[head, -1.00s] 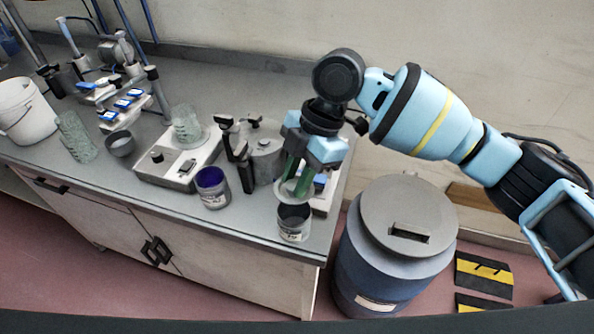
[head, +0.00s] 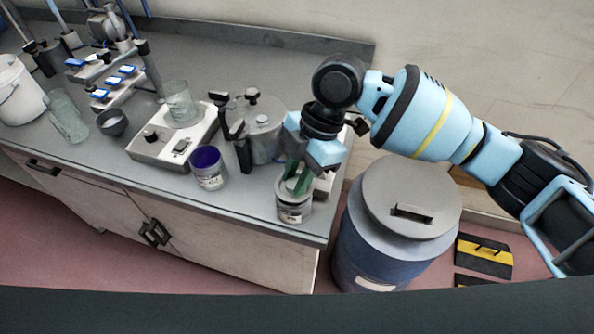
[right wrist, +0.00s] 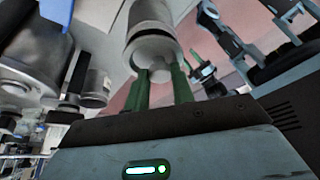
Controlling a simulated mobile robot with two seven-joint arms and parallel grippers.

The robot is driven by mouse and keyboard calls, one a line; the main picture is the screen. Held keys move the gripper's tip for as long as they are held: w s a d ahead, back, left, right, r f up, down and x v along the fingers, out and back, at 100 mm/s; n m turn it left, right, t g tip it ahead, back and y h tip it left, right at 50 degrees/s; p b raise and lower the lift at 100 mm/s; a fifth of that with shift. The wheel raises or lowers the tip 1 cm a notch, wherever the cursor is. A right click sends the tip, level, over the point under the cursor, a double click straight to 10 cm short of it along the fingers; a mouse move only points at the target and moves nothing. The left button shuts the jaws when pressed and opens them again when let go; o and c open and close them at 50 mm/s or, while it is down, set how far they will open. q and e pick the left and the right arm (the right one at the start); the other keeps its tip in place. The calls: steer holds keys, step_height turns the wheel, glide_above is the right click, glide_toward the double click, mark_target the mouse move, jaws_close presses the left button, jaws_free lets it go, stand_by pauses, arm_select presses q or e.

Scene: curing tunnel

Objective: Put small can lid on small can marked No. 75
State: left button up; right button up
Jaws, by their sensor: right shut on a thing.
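The small can (head: 294,211), grey with a pale label, stands upright near the counter's right front corner. Its label is too small to read surely. The light grey small can lid (head: 290,190) is at the can's mouth and covers it. My right gripper (head: 298,181) points down from above, its green fingers shut on the lid. In the right wrist view the lid (right wrist: 155,48) sits between the fingertips, with the can (right wrist: 151,14) right beyond it; they look in line. I cannot tell whether the lid is fully seated. My left gripper is not in view.
An open can with a purple inside (head: 208,168) stands to the left. A large grey pot (head: 264,130) with a black handle is just behind. A hotplate (head: 165,152) carries a glass beaker (head: 180,104). A blue drum (head: 390,252) stands on the floor beside the counter's right edge.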

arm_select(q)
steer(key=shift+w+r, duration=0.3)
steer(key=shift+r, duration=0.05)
arm_select(e)
steer(key=shift+f, duration=0.15)
stand_by(0.9)
steer(key=shift+f, duration=0.4)
stand_by(0.6)
steer(key=o, duration=1.5)
steer(key=shift+r, duration=0.15)
steer(key=shift+r+p, duration=1.45)
steer(key=shift+r, duration=1.95)
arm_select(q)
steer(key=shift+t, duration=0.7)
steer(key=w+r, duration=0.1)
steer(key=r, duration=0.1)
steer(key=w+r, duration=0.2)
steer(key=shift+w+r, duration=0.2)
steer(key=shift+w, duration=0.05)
